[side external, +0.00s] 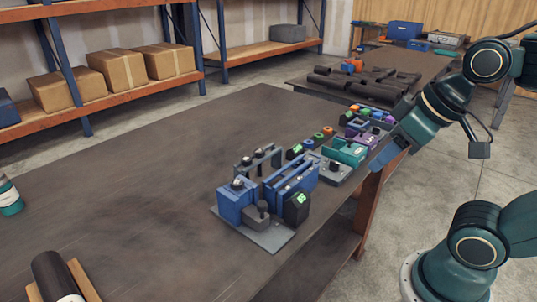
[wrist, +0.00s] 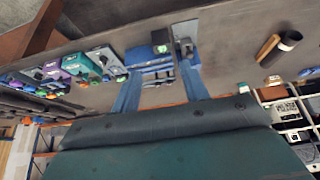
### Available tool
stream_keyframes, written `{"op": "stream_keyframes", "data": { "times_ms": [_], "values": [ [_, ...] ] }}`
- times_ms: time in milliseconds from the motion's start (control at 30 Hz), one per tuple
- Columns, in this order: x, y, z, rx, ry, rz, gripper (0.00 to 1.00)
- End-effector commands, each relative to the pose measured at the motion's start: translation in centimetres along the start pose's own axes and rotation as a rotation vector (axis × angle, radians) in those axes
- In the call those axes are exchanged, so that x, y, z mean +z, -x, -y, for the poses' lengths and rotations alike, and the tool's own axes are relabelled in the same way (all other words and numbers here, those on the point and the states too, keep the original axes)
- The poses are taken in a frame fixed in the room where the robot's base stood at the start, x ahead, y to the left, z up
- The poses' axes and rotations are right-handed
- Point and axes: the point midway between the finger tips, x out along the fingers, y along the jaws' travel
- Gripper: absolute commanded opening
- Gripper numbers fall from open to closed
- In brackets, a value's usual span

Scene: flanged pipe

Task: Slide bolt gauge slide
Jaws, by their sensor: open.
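The gauge fixture stands on a grey base plate (side external: 268,238) near the table's front edge. It has a blue block (side external: 233,205), a long blue slotted rail (side external: 290,181), a dark grey bar behind, a small grey block with a knob (side external: 257,215) and a black box with a green display (side external: 296,206). I cannot tell which part is the slide. My gripper (side external: 386,156) is open and empty, above and right of the fixture. In the wrist view the two blue fingers of my gripper (wrist: 158,82) are apart, with blue fixture parts (wrist: 148,52) seen beyond them.
Dark pipes (side external: 365,85) lie on a farther table. A dark cylinder (side external: 54,277) is at the near left.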

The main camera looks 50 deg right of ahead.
Motion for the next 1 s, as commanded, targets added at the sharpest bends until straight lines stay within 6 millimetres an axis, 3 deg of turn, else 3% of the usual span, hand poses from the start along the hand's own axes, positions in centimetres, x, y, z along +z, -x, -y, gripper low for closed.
{"op": "stream_keyframes", "data": {
  "times_ms": [567, 767, 1000],
  "values": [
    [-0.8, 0.0, 0.1, -0.003, 0.008, 0.017, 0.45],
    [-2.9, -0.4, 0.6, -0.012, 0.032, 0.067, 0.45],
    [-6.8, -1.6, 1.5, -0.026, 0.076, 0.154, 0.45]
  ]
}}
